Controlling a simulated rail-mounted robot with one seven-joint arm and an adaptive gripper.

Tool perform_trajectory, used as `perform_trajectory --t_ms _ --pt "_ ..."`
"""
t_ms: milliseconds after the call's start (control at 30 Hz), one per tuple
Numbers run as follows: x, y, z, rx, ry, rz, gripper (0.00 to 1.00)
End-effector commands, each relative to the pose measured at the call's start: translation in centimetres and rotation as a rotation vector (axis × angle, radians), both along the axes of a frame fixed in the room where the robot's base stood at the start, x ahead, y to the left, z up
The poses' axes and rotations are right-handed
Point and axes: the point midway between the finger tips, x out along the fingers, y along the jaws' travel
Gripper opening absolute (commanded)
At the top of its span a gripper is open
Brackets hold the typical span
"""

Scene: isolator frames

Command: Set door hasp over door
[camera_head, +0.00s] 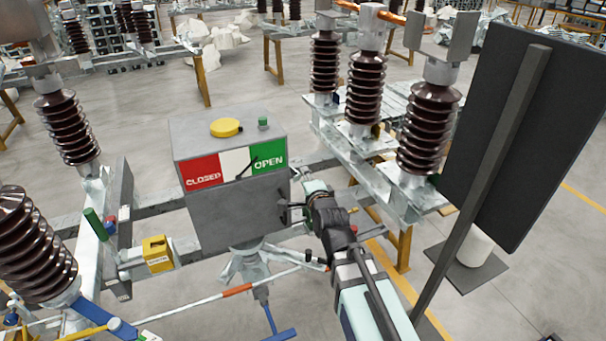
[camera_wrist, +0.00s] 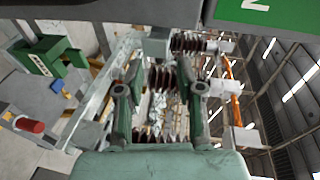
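The grey control box (camera_head: 238,215) stands mid-view with a red CLOSED, white and green OPEN label across its front. A small dark fitting (camera_head: 284,212), which may be the door hasp, sits at the right edge of the box's front. My gripper (camera_head: 312,192) is close to the right side of the box, partly hidden by my own arm. In the wrist view my gripper (camera_wrist: 160,85) has its two fingers apart with nothing visibly held between them. A grey block (camera_wrist: 157,42) shows just beyond the fingers, by the box's edge (camera_wrist: 100,10). I cannot tell whether anything touches.
A yellow knob (camera_head: 226,127) and a green button (camera_head: 263,123) are on the box top. A yellow padlock-like block (camera_head: 157,253) is at left. Brown insulators (camera_head: 428,125) stand behind at right. A dark panel (camera_head: 522,130) on a post fills the far right.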

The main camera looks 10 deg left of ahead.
Motion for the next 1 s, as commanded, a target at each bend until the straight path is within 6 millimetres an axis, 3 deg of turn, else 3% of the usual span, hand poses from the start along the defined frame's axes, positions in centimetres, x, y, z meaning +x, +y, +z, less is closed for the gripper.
perform_trajectory --t_ms 167,467,567,633,767,1000 --pt "-1.9 -0.8 0.3 0.000 0.001 0.000 0.37" --pt "-2.0 -0.8 0.4 0.000 0.001 0.000 0.37" --pt "-1.9 -1.0 0.1 0.000 0.001 -0.003 0.01" --pt "-1.7 -1.7 -0.4 0.000 0.000 -0.014 0.00" --pt "-0.4 -4.6 -2.0 0.005 -0.014 -0.060 0.00" --pt "5.3 -13.3 -5.6 0.145 0.027 -0.177 0.00"
